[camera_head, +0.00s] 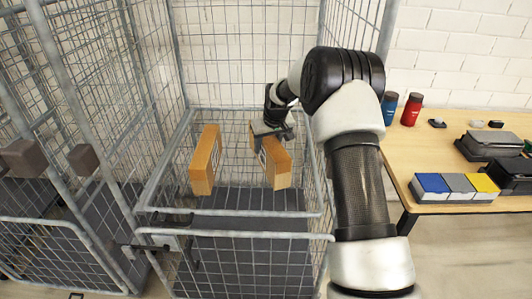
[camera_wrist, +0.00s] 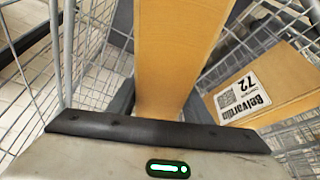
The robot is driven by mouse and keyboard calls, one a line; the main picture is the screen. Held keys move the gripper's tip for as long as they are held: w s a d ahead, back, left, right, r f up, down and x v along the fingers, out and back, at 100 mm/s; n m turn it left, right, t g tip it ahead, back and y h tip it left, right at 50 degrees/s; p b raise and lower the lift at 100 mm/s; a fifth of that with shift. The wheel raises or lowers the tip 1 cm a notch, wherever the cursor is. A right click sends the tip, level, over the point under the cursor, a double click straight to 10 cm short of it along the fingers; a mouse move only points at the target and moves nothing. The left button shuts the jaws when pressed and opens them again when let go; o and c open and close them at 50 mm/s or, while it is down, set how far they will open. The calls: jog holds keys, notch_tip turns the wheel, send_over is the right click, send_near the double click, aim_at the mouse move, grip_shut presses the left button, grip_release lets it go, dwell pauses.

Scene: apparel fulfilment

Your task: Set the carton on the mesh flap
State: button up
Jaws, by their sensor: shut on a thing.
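My gripper (camera_head: 274,130) is inside the wire cage, shut on the upper part of an upright orange-brown carton (camera_head: 278,172). In the wrist view the held carton (camera_wrist: 178,50) stands between the two dark fingers. A second, similar carton (camera_head: 203,162) stands upright to its left, apart from it. The wrist view also shows a carton with a white label (camera_wrist: 270,85) at the right. A grey tubular frame with mesh, seemingly the mesh flap (camera_head: 235,213), surrounds both cartons in the head view. I cannot tell whether the held carton's bottom touches the mesh.
Tall mesh walls (camera_head: 240,55) enclose the back and sides of the cage. A second cage section (camera_head: 60,225) adjoins at the left. A wooden table (camera_head: 425,150) at the right bears red and blue bottles, coloured boxes and dark devices. There is a gap between the two cartons.

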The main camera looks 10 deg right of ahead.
jog(key=shift+f, duration=1.45)
jog(key=shift+f, duration=0.1)
jog(key=shift+f, duration=0.15)
jog(key=o, duration=1.5)
jog(key=shift+c, duration=0.2)
